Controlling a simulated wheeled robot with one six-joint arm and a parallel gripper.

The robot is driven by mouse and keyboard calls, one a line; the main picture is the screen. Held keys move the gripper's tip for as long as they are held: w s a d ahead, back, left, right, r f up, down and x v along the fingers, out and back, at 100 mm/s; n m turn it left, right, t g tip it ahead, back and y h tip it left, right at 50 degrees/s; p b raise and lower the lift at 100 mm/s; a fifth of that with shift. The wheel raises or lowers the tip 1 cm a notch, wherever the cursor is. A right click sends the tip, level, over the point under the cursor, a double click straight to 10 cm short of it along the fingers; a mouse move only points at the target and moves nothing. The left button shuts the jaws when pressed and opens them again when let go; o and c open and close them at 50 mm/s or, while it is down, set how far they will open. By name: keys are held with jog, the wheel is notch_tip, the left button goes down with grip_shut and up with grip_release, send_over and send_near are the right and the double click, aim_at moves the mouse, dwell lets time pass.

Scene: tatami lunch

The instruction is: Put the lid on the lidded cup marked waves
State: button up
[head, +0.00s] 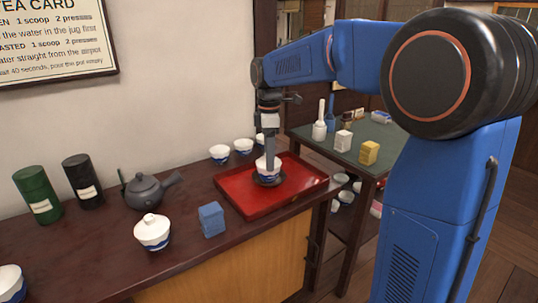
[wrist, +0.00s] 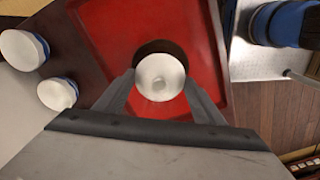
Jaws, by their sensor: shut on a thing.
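A white cup with a blue band (head: 268,173) stands on a dark saucer (head: 281,179) on the red tray (head: 235,190). My gripper (head: 269,157) points straight down over this cup. In the wrist view my gripper (wrist: 158,88) has its fingers on both sides of a round white lid (wrist: 148,70) with a small round knob in the middle. The lid is over the cup and hides it from above. I cannot tell whether they touch. Another white and blue cup (head: 153,238), with its knobbed lid on, stands at the counter's front. The cups' markings are too small to make out.
Several white and blue cups (head: 219,155) stand behind the tray. A dark teapot (head: 147,191), a green canister (head: 38,194), a black canister (head: 82,180) and a blue block (head: 211,219) are left of it. A green-topped table (head: 371,135) with bottles and blocks is at right.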

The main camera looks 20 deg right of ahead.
dwell(0.3)
jog(key=o, duration=1.5)
jog(key=shift+r, duration=0.1)
jog(key=shift+r, duration=2.9)
grip_shut()
jog(key=shift+f, duration=1.3)
dwell(1.2)
